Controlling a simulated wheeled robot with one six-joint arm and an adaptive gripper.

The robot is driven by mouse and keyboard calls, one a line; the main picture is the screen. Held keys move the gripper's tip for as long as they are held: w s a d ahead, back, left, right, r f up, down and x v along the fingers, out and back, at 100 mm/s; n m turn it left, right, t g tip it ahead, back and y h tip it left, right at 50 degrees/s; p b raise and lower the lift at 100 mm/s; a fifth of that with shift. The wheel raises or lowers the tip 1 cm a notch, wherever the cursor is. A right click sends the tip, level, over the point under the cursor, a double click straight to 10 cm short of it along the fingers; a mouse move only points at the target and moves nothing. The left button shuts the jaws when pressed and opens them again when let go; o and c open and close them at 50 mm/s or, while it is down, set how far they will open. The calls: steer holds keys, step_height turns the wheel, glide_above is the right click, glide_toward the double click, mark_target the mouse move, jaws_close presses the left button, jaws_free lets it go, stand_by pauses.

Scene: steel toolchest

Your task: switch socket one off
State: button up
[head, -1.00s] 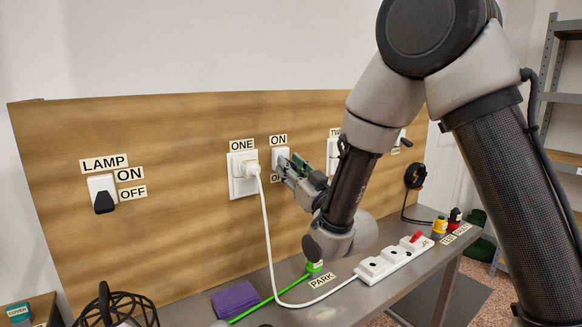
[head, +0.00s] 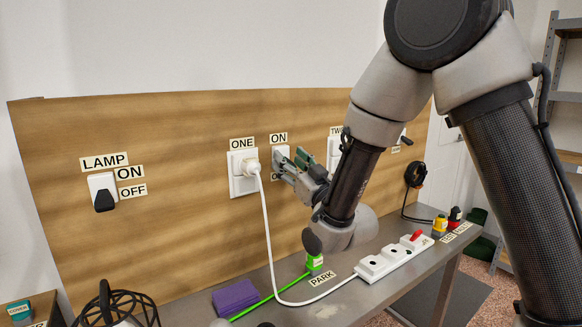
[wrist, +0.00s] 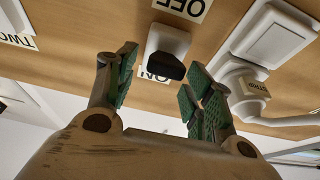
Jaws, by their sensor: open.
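Socket one's switch (head: 280,154) is a white plate on the wooden board, just right of socket ONE (head: 236,186), with ON above it and a partly hidden OFF label below. In the wrist view, which is upside down, the switch plate (wrist: 163,38) carries a black lever (wrist: 166,66) at the end towards the ON label (wrist: 154,75); the OFF label (wrist: 184,8) is at the opposite end. My gripper (wrist: 157,75) is open and empty, its green-padded fingers to either side of the lever, apparently apart from it. In the head view my gripper (head: 290,163) partly covers the switch.
A white plug (head: 252,166) with a white cable sits in socket ONE; the cable hangs down to a power strip (head: 395,257) on the bench. Socket TWO (head: 333,150) is right of my gripper. The lamp switch (head: 103,192) is far left. A purple sponge (head: 236,297) lies below.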

step_height(320, 180, up, 9)
steer(key=shift+f, duration=0.1)
stand_by(0.3)
